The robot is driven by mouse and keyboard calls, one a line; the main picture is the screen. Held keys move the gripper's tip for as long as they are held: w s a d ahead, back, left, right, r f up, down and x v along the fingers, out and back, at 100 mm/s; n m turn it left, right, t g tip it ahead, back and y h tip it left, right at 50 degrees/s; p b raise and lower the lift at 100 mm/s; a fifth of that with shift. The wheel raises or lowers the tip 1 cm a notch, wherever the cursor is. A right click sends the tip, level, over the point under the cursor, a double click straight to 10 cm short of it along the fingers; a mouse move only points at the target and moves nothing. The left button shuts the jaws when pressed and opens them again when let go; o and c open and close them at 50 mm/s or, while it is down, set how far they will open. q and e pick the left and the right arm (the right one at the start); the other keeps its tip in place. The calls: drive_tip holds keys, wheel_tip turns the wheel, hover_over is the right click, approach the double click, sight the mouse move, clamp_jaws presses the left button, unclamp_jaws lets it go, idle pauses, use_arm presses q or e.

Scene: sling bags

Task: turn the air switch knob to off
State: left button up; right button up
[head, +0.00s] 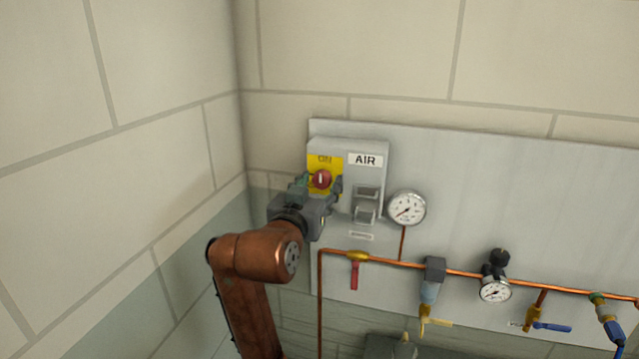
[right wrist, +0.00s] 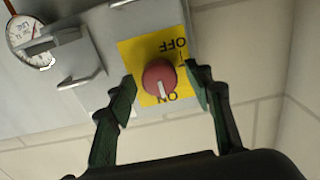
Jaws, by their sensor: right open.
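The air switch knob (head: 321,179) is red and round with a white pointer mark, on a yellow plate of the grey box labelled AIR. It also shows in the right wrist view (right wrist: 158,76), where the plate reads ON and OFF upside down and the white mark points toward ON. My right gripper (head: 319,184) is at the box front. In the right wrist view its green-padded fingers (right wrist: 160,84) are open, one on each side of the knob, with gaps showing, so they do not appear to grip it. My left gripper is not in view.
A grey latch switch (head: 366,205) sits right of the knob, with a pressure gauge (head: 406,208) beside it. A copper pipe (head: 390,262) with a red-handled valve (head: 354,272) and more valves runs below. A tiled wall (head: 160,90) stands close on the left.

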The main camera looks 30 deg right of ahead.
drive_tip(key=shift+c, duration=0.4)
drive_tip(key=c, duration=1.1)
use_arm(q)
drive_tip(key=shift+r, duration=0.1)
